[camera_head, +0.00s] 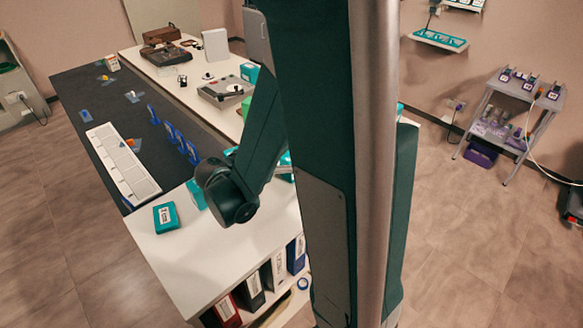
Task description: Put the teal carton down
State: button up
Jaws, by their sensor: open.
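A teal carton (166,217) with a white label lies on the white shelf top (215,262), near its left edge. A second teal carton (195,194) is partly hidden behind the dark round joint of my arm. Another teal piece (286,168) shows between my arm and my column, mostly covered. I cannot tell which of these the task means. My gripper is not visible; my arm and column hide the middle of the view.
Binders (275,270) stand below the shelf top. A dark mat (100,105) holds a long white rack (123,163) and blue holders (180,140). A teal box (249,72) stands by a device (225,90) farther back. The shelf top's front is clear.

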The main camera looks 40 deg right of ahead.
jog(key=shift+c, duration=0.2)
jog(key=c, duration=1)
jog(key=shift+r, duration=0.15)
jog(key=shift+r+p, duration=1.55)
jog(key=shift+r, duration=3.3)
